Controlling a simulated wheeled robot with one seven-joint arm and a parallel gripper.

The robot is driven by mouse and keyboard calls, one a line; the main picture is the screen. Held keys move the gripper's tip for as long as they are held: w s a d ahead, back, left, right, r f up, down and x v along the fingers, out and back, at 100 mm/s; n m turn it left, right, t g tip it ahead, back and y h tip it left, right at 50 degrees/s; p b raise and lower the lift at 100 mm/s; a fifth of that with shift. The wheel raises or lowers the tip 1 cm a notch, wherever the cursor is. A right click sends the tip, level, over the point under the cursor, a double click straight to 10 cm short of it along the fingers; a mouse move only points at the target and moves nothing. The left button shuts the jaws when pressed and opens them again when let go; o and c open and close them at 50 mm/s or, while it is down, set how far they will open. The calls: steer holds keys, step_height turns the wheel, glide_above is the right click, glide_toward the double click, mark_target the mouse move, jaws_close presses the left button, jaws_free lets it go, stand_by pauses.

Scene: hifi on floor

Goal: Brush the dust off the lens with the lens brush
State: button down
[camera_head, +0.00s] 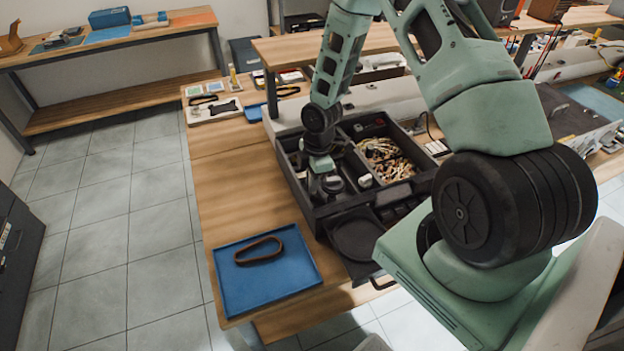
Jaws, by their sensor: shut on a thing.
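My gripper (322,163) points down into the left part of a black compartment case (315,212) on the wooden bench. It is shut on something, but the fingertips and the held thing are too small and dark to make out. A dark cylindrical thing, perhaps the lens (332,184), stands in the case just below my gripper. I cannot tell whether it touches the gripper. I cannot make out the lens brush or any dust.
A blue tray (232,284) with a dark loop (259,251) lies at the bench's front left. The case's right compartment holds many small mixed pieces (386,160). A round black pad (356,238) is at the case's front. Bare bench (222,200) shows left of the case.

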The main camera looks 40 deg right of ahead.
steer(key=shift+w+d, duration=0.25)
steer(key=shift+w, duration=0.55)
steer(key=shift+r+p, duration=0.35)
steer(key=shift+p, duration=0.2)
stand_by(0.4)
step_height(320, 180, up, 12)
steer(key=p, duration=0.9)
steer(key=shift+f, duration=0.15)
steer(key=shift+s, duration=0.1)
stand_by(0.6)
